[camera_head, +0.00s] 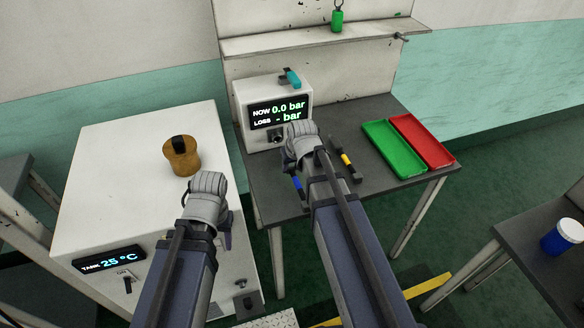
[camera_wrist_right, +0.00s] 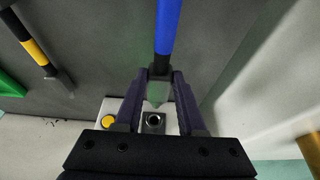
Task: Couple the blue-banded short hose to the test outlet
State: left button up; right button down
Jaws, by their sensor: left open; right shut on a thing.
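The blue-banded short hose (camera_wrist_right: 167,28) is held in my right gripper (camera_wrist_right: 157,82), with its pale pointed end between the fingertips and towards the test outlet (camera_wrist_right: 153,119). In the wrist view there is a gap between that end and the outlet. In the head view the blue band (camera_head: 297,185) shows left of my right arm, and the outlet (camera_head: 277,136) is on the front of the white test box (camera_head: 296,93), which reads 0.0 bar. My right fingers are hidden there behind the wrist. My left gripper (camera_head: 227,238) is open, beside the white tank cabinet, mostly hidden.
A yellow-banded hose (camera_head: 346,160) lies on the grey bench, right of my right wrist. Green (camera_head: 393,148) and red (camera_head: 424,140) trays lie further right. A yellow button (camera_wrist_right: 109,122) is beside the outlet.

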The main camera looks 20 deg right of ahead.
jog(key=shift+w+a, duration=0.1)
jog(key=shift+w, duration=2.4)
jog(key=shift+w, duration=0.1)
jog(key=shift+w, duration=1.4)
jog(key=shift+w, duration=0.3)
jog(key=shift+c, duration=2.1)
grip_release()
jog(key=p+v, duration=0.7)
jog(key=v, duration=0.1)
jog(key=shift+f, duration=0.1)
